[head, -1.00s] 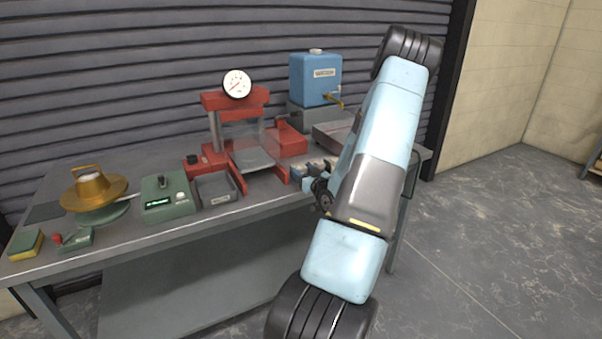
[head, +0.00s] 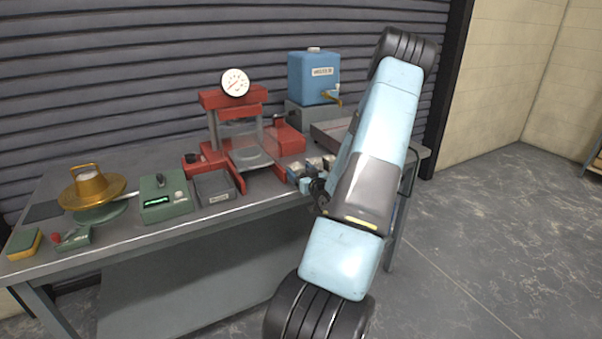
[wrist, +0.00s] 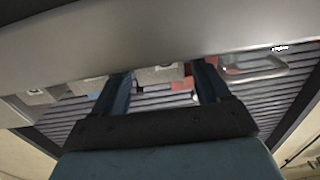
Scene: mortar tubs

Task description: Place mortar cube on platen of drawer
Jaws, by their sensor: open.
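Several small grey mortar cubes (head: 313,164) stand in a row at the table's front, just right of the red press. My gripper (wrist: 163,76) is open in the wrist view. One grey cube (wrist: 158,75) shows between its two blue fingers; whether they touch it I cannot tell. Other cubes (wrist: 36,96) show to the left. In the head view my arm hides part of the gripper and the row. The flat grey platen (head: 250,158) lies bare between the red rails of the press. A grey open tray (head: 213,188) with a label sits left of it.
A dial gauge (head: 235,83) tops the press. A blue tank (head: 314,77) with a brass tap stands behind. A green meter box (head: 164,198), a brass bowl device (head: 93,188) and a sponge (head: 24,244) stand left. Space above the platen is limited by the press frame.

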